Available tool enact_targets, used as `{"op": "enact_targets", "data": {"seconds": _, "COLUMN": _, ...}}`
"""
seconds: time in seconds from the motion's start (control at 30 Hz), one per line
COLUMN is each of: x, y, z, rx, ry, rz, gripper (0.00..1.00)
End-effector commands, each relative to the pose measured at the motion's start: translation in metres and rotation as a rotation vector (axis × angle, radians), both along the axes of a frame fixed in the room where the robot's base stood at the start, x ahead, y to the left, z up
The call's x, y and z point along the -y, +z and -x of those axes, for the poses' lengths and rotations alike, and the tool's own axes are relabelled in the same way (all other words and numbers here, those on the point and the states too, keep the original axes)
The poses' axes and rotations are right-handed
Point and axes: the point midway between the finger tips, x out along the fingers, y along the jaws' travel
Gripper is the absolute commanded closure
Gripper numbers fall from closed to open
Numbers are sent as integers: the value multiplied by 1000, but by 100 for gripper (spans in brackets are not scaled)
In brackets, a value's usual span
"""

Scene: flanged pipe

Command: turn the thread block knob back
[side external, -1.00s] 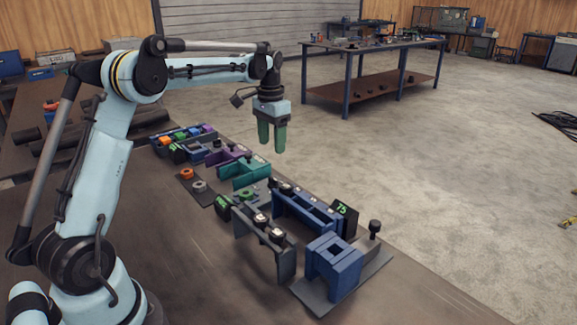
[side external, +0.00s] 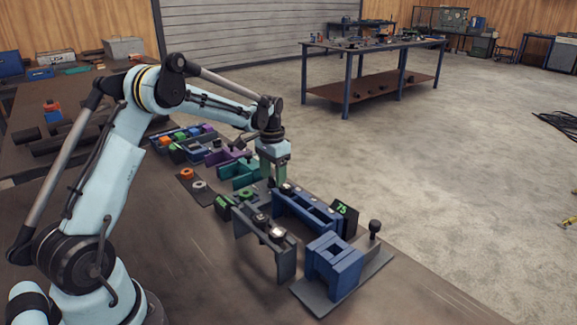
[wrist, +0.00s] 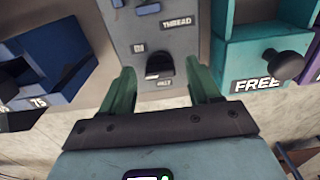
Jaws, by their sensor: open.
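The thread block (wrist: 140,22) is a grey block with a "THREAD" label in the wrist view. Its dark knob (wrist: 159,64) sits low on its face, with small labels beside and below it. My gripper (wrist: 160,72) is open, its two green fingers standing apart on the left and right of the knob, with a gap on each side. In the side view my gripper (side external: 274,181) is low over the row of blocks. There the arm and neighbouring blocks hide much of the thread block, and I cannot make out its knob.
A blue block (wrist: 50,50) with a "75" label lies left, and a teal block (wrist: 240,52) labelled "FREE" with a round dark knob (wrist: 285,65) lies right. In the side view a blue block on a plate (side external: 335,268) and a grey bracket (side external: 285,258) stand nearer the camera.

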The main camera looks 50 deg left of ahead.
Motion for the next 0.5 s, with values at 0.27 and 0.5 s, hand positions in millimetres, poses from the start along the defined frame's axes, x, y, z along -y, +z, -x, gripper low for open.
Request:
{"op": "enact_targets", "data": {"seconds": 0.27, "x": 0, "y": 0, "z": 0, "rx": 0, "ry": 0, "rz": 0, "gripper": 74}}
{"op": "enact_targets", "data": {"seconds": 0.5, "x": 0, "y": 0, "z": 0, "rx": 0, "ry": 2, "rz": 0, "gripper": 94}}
